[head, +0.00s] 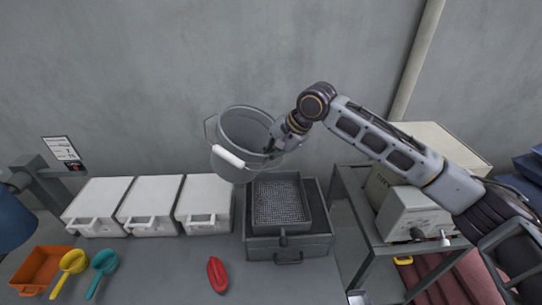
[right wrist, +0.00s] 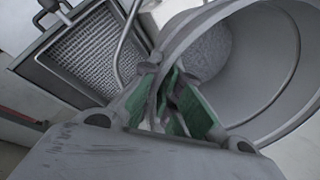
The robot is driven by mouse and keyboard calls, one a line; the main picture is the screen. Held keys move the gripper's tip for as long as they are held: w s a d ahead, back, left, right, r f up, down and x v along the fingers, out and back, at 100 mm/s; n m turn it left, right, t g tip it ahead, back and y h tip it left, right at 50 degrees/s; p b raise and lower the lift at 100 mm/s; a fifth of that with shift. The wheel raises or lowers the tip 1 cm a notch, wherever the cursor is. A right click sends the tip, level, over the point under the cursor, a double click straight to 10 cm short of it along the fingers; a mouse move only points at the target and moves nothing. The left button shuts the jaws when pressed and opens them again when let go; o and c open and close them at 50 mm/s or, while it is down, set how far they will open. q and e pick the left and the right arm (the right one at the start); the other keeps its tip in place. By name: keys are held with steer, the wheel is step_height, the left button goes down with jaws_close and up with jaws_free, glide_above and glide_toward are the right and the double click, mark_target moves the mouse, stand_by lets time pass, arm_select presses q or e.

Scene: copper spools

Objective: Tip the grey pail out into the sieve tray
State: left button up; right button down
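The grey pail (head: 232,168), with a wire bail and white handle grip, hangs in the air in the head view, behind and slightly left of the sieve tray. My right gripper (head: 272,148) is shut on its rim at the right side. In the right wrist view the green finger pads (right wrist: 178,100) pinch the pail wall (right wrist: 265,75), and a grey grainy mass (right wrist: 208,50) shows inside. The pail's mouth is up, perhaps slightly tilted. The sieve tray (head: 307,213), a dark frame with bare mesh, sits on a grey drawer box. My left gripper is out of view.
Three white bins (head: 150,205) stand left of the sieve. An orange tray (head: 40,268), yellow scoop (head: 72,262), teal scoop (head: 104,262) and red object (head: 217,274) lie on the bench. A side table with a beige instrument (head: 412,212) stands right. The bench front is mostly clear.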

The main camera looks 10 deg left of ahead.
steer(key=shift+y, duration=0.3)
steer(key=shift+a+f+t+y+b, duration=0.15)
steer(key=shift+f+t+y+b, duration=0.4)
steer(key=shift+f+y+b, duration=1.6)
steer(key=shift+a+f+t+y+b, duration=0.15)
steer(key=shift+f+t+y+b, duration=0.4)
steer(key=shift+f+y+b, duration=1.55)
arm_select(q)
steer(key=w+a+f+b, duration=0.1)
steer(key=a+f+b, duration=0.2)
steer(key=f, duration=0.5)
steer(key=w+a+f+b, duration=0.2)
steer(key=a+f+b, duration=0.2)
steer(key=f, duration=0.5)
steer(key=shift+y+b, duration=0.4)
steer(key=shift+b, duration=0.65)
arm_select(e)
steer(key=shift+t+y, duration=0.3)
steer(key=shift+y, duration=0.55)
steer(key=shift+f, duration=2.2)
